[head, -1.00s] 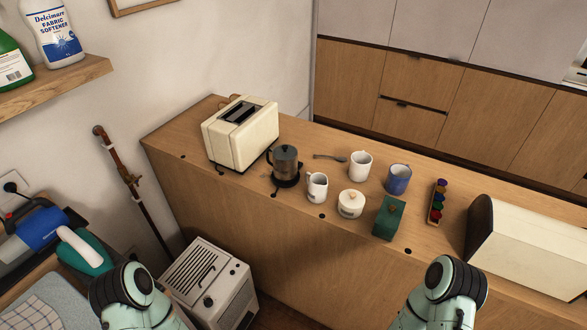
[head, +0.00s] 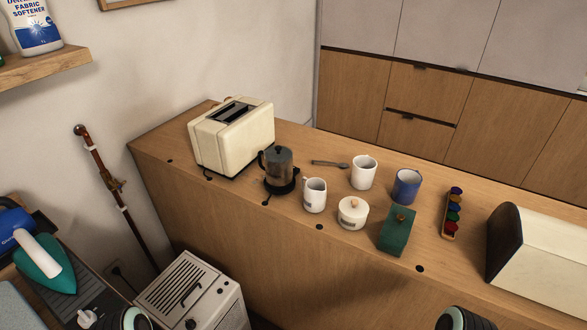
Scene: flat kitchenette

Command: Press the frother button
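The frother (head: 278,167) is a dark metal jug with a black handle on a round black base (head: 280,187). It stands upright on the wooden counter, just right of the cream toaster. I cannot make out its button at this size. At the bottom edge, only rounded parts of my two arms show, one left of centre and one at the right. Both grippers are out of the picture, and nothing of mine touches the frother.
On the counter (head: 310,140) are the toaster (head: 233,138), a white creamer (head: 315,195), a lidded sugar bowl (head: 352,212), a white mug (head: 363,172), a blue mug (head: 406,186), a green box (head: 396,232), a capsule rack (head: 453,212) and a bread box (head: 540,250). A white appliance (head: 195,290) stands below in front.

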